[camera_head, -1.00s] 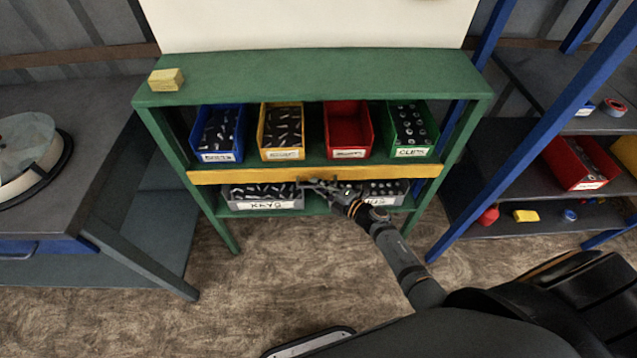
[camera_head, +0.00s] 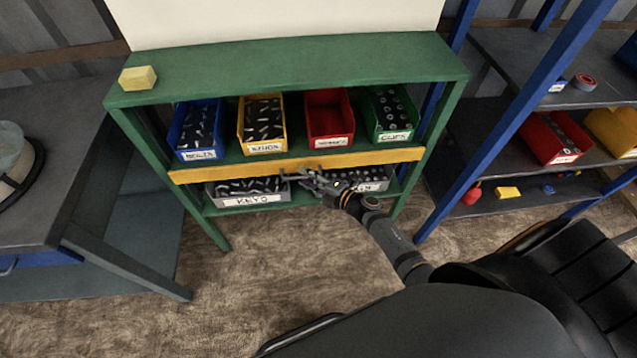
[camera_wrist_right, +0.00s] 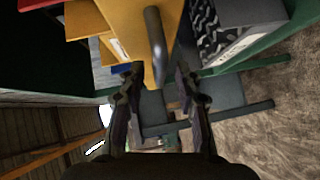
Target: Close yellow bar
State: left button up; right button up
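The yellow bar (camera_head: 240,170) runs level across the front of the green shelf unit, below the shelf with the coloured bins. In the right wrist view the bar (camera_wrist_right: 120,20) shows at the top, with a grey rod-like handle (camera_wrist_right: 153,25) on it. My right gripper (camera_head: 298,180) is in front of the bar's middle, at its lower edge. In the wrist view its two fingers (camera_wrist_right: 157,75) are apart, and the handle's end lies between and just beyond the tips. Contact with the handle cannot be told. My left gripper is not in view.
The green shelf unit (camera_head: 290,65) holds blue, yellow, red and green bins above the bar and grey bins (camera_head: 248,199) below. A yellow block (camera_head: 138,78) lies on its top. A grey table stands at left and a blue-framed rack (camera_head: 510,130) at right. Floor in front is open.

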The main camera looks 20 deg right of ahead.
jog(key=v, duration=1)
jog(key=shift+s, duration=0.15)
jog(key=s+d+f+m+g+h+p, duration=0.25)
jog(key=s+f+m, duration=0.2)
jog(key=f, duration=0.25)
jog(key=s+d+f+m+g+h+p, duration=0.1)
jog(key=s+d+f+m+h, duration=0.3)
jog(key=f, duration=0.3)
jog(key=s+d+f+m+g+h+p, duration=0.1)
jog(key=s+d+f+m+h, duration=0.2)
jog(key=f+m, duration=0.35)
jog(key=s+a+f+m+g+p, duration=0.1)
jog(key=s+a+f+m+g, duration=0.1)
jog(key=s, duration=1)
jog(key=s+a+f+m+g+p, duration=0.1)
jog(key=s+f+m+g, duration=0.4)
jog(key=s, duration=0.8)
notch_tip(320, 180, down, 3)
jog(key=shift+a+g+y+p, duration=0.4)
jog(key=shift+a+g, duration=0.25)
jog(key=shift+a, duration=0.2)
